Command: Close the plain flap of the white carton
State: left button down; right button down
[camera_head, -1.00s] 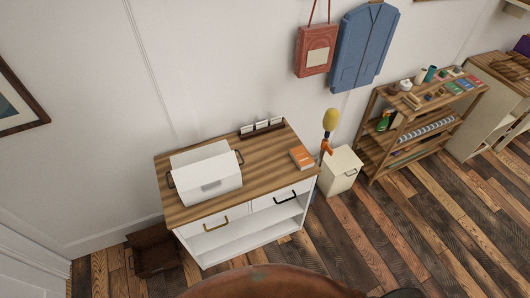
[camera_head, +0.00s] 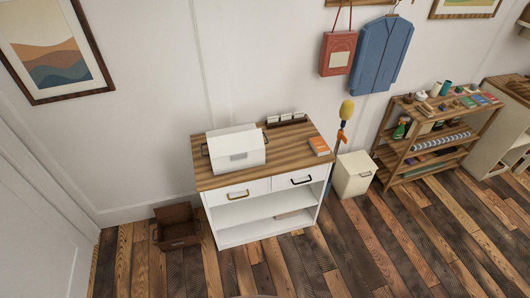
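The white carton (camera_head: 237,152) stands on the wooden top of a white cabinet (camera_head: 247,187), towards its left side. It has a dark handle at each side and a pale grey patch on its front face. A white panel rises along its back edge; I cannot tell from here which flaps stand open or which one is plain. Neither of my grippers is in view.
An orange book (camera_head: 319,146) and a dark rack with white cards (camera_head: 286,119) share the cabinet top. A brown crate (camera_head: 177,225) sits on the floor at left, a cream bin (camera_head: 353,174) at right. Plank floor in front is clear.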

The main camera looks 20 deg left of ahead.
aim_at(227, 131)
jog(key=z, duration=0.75)
jog(key=k, duration=0.1)
jog(key=u, duration=2.05)
jog(key=i, duration=1.3)
jog(key=z, duration=0.65)
jog(key=i, duration=0.65)
jog(key=z, duration=0.7)
